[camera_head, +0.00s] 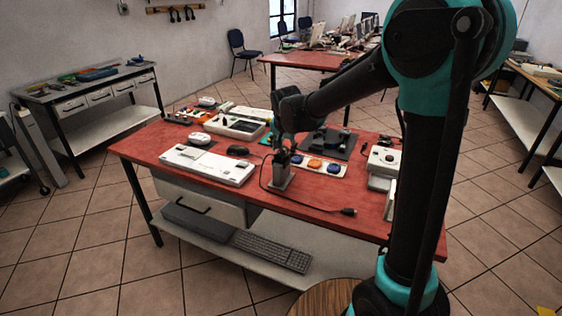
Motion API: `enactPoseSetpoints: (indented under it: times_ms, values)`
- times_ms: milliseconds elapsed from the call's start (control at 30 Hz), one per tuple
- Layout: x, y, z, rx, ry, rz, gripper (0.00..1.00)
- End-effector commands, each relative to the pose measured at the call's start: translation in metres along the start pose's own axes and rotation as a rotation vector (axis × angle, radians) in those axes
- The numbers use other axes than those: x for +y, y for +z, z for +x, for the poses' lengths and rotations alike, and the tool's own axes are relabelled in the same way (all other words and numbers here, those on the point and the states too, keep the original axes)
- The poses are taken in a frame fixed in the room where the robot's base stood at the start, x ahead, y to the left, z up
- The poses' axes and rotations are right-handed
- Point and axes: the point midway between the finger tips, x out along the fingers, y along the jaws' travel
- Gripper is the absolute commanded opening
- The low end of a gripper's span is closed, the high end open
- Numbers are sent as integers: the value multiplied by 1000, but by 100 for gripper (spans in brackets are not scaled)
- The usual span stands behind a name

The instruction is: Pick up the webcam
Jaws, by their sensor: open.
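My gripper (284,158) is open and points down over the front middle of the red table (235,190). It is just above a small grey upright block (281,178) with a dark top. I cannot tell whether the fingers touch or surround this block. I cannot make out the webcam for certain; it may be this dark-topped thing under my gripper, partly hidden by the fingers. A thin black cable (300,199) loops beside the block and ends in a dark plug (348,212) near the table's front edge.
A white flat device (208,165), a black mouse (237,150) and a white rounded device (199,139) lie left of my gripper. A strip with orange and blue round parts (314,164) lies to its right. A keyboard (271,250) rests on the lower shelf.

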Motion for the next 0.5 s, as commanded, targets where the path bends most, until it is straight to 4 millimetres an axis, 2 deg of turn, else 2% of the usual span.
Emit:
enactPoseSetpoints:
  times_ms: [233, 500]
  values:
    - [0, 0, 1, 0, 0, 0, 49]
    - [0, 0, 1, 0, 0, 0, 15]
